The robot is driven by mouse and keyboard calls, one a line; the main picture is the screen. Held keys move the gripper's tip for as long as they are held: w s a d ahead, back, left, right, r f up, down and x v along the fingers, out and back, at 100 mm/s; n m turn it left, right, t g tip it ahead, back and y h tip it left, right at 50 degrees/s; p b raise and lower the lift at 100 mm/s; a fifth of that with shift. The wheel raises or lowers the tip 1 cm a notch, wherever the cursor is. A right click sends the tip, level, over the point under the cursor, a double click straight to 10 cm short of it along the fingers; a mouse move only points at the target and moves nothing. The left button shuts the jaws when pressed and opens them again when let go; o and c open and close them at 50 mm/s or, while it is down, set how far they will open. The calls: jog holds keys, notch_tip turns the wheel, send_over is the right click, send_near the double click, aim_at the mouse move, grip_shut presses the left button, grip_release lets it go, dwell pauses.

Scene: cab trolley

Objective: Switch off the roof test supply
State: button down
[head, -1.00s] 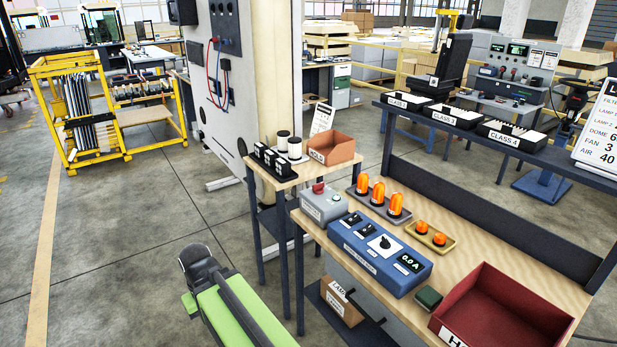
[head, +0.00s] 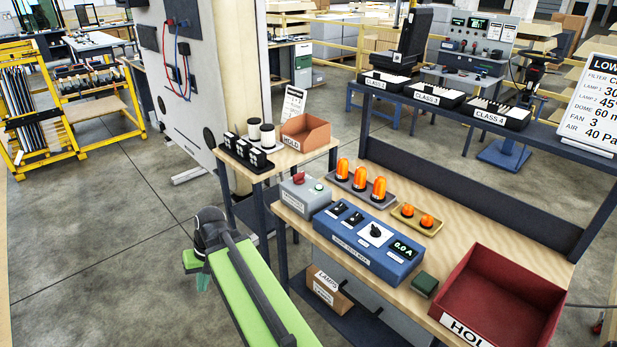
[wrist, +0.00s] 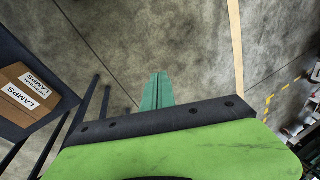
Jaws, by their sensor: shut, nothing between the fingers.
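The blue roof test box (head: 365,247) sits on the wooden bench, with two black switches at its left, a dark knob (head: 375,231) on a white plate and a display reading 0.0 A. Which control is the supply switch cannot be told. My gripper (head: 203,281) hangs left of the bench, apart from both boxes. In the wrist view its green fingers (wrist: 157,92) are together over bare floor, holding nothing.
On the bench are orange lamps in a grey tray (head: 361,187) and a tan tray (head: 416,220), a small green block (head: 425,284) and a red crate (head: 497,301). A side table holds a brown HOLD bin (head: 309,133). A LAMPS carton (head: 329,290) sits below.

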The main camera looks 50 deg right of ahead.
aim_at(303, 175)
jog(key=w+d+r+m+t+y, duration=0.1)
jog(key=d+r+m+t, duration=0.15)
jog(key=d, duration=0.45)
jog(key=w+d+r+m+t+y, duration=0.1)
jog(key=d+m+t, duration=0.15)
jog(key=d, duration=0.55)
jog(key=s+d+r+m+t+h, duration=0.2)
jog(key=s+d+r+m, duration=0.1)
jog(key=d, duration=0.7)
jog(key=s+d+r+m+t+h, duration=0.1)
jog(key=s+d+r+m+t, duration=0.2)
jog(key=d, duration=0.8)
jog(key=s+d+r+m+t+h, duration=0.2)
jog(key=s+d+r+m, duration=0.2)
jog(key=d, duration=0.6)
jog(key=shift+s+d+r+t+h, duration=0.2)
jog(key=shift+s+r, duration=0.35)
jog(key=shift+s, duration=0.3)
jog(key=shift+s+d+r+t+h, duration=0.1)
jog(key=shift+s+d+r+t, duration=0.1)
jog(key=shift+s+r, duration=0.5)
jog(key=shift+s+a+f, duration=0.1)
jog(key=shift+s+f, duration=0.05)
jog(key=shift+f, duration=0.05)
